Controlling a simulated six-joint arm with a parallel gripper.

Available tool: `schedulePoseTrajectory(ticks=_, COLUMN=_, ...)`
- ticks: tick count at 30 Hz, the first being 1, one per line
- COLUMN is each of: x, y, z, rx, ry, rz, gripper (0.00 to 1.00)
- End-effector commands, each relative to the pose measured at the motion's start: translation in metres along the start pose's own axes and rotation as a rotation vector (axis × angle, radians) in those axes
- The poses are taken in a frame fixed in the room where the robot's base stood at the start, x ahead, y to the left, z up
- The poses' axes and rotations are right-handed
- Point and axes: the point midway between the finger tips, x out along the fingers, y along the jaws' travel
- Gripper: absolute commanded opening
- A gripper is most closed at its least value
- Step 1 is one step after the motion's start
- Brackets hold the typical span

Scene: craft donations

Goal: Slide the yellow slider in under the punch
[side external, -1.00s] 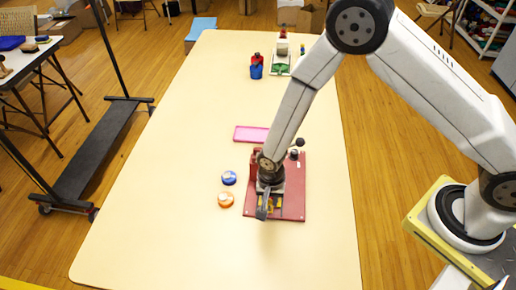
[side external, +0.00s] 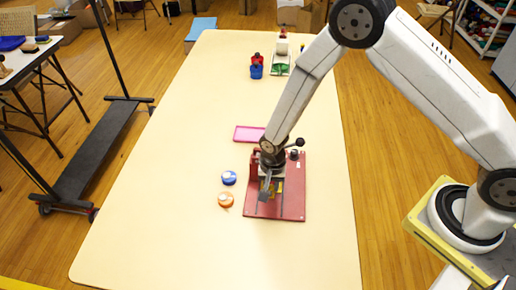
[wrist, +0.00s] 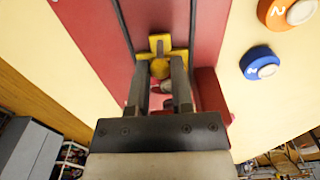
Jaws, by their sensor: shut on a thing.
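The yellow slider (wrist: 159,42) lies between two dark rails on the red base plate (side external: 292,200). My gripper (wrist: 160,66) is shut on the slider, with a finger on each side of its raised part; the slider also shows in the side view (side external: 276,188). My gripper in the side view (side external: 267,190) is low over the plate. The red punch frame (side external: 254,162) stands at the plate's far end, mostly behind my wrist. A dark ball-ended handle (side external: 299,142) sticks out on the right. The punch's tip and its gap over the slider are hidden.
A blue disc (side external: 229,178) and an orange disc (side external: 226,199) lie left of the plate. A pink tray (side external: 248,134) lies beyond it. A blue container (side external: 256,71) and other items stand at the table's far end. The near table is clear.

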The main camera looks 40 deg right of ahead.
Motion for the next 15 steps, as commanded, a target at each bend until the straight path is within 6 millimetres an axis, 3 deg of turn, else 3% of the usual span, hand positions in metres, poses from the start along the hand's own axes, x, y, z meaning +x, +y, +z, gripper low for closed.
schedulePoseTrajectory(ticks=15, x=0.000, y=0.000, z=-0.024, rx=0.001, ry=0.000, rz=0.001, gripper=0.00)
